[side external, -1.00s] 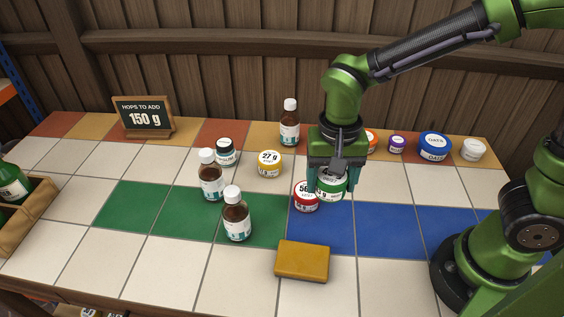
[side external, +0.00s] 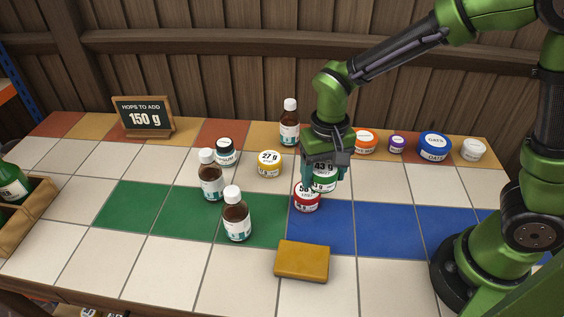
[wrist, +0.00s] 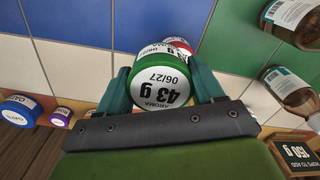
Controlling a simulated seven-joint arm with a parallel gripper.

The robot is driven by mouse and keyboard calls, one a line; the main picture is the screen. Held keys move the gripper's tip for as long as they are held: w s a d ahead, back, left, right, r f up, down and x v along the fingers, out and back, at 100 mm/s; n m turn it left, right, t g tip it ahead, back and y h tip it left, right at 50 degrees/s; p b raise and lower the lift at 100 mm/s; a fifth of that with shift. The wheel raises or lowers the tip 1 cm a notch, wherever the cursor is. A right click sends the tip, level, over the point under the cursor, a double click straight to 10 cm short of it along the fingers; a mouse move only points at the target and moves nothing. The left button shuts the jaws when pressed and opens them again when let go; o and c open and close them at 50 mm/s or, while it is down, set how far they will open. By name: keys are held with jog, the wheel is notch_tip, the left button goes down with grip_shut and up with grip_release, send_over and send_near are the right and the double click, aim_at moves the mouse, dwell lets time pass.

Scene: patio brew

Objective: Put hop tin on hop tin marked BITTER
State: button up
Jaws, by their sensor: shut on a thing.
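My gripper (side external: 322,180) is shut on a green-rimmed tin (wrist: 166,77), whose white label reads AROMA, 43 g and 06/27. The green tin also shows in the side view (side external: 325,184), held in the air. A red tin (side external: 306,204) stands on the blue tile edge, just in front of and below the held tin. The held tin and gripper cover part of it, and I cannot tell whether the two touch. In the wrist view, only a sliver of the red tin (wrist: 180,42) shows behind the green one. The word BITTER is not readable on any tin.
A yellow tin marked 27 g (side external: 269,164) and brown bottles (side external: 237,215) stand to the left. A mustard block (side external: 302,261) lies in front. Orange (side external: 366,142), purple (side external: 396,144), blue (side external: 433,148) and white (side external: 473,150) containers stand back right. A sign (side external: 144,118) reads 150 g.

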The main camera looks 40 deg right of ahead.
jog(key=w, duration=0.1)
jog(key=w+a, duration=0.1)
jog(key=shift+w+f, duration=0.15)
jog(key=shift+w, duration=0.2)
jog(key=shift+w+f, duration=0.2)
jog(key=shift+f, duration=1.55)
jog(key=shift+f, duration=0.15)
jog(key=o, duration=1)
jog(key=shift+o, duration=0.2)
